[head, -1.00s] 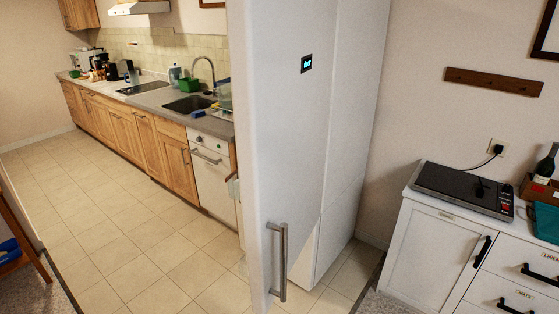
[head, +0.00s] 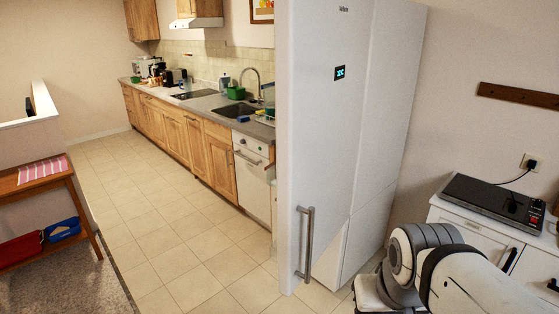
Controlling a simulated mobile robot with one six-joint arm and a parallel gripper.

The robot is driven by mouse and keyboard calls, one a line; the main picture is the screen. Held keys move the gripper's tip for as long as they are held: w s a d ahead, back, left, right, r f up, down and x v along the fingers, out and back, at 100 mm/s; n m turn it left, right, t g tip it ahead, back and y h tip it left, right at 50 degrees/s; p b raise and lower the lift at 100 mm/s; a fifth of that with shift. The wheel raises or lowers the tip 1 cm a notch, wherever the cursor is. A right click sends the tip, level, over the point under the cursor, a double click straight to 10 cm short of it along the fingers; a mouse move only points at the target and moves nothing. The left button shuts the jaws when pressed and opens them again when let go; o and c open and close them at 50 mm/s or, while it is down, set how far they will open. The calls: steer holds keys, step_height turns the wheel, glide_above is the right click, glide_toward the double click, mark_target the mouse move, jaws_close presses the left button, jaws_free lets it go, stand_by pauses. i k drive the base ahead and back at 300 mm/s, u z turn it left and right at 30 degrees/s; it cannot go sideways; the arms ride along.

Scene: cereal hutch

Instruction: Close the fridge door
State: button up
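The fridge door (head: 325,150) is a tall white panel in the middle of the head view. It has a small dark display with blue digits in its upper part. A grey vertical bar handle (head: 306,245) sits low on it, close to its left edge. The door appears to stand swung out from the white fridge body (head: 385,130); its bottom edge slants above the floor. The inside of the fridge is hidden. Links of my arm show at the lower right, in front of the cabinet. My gripper is not in view.
A white cabinet (head: 478,233) with a black hotplate (head: 492,201) stands at the right, partly behind my arm. A wooden kitchen counter (head: 208,150) runs along the back left. A wooden shelf bench (head: 40,183) stands at the left. The tiled floor (head: 150,215) between is clear.

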mark_target(321, 48)
steer(key=z, duration=0.05)
steer(key=i, duration=1)
steer(key=k, duration=0.3)
steer(key=z, duration=0.15)
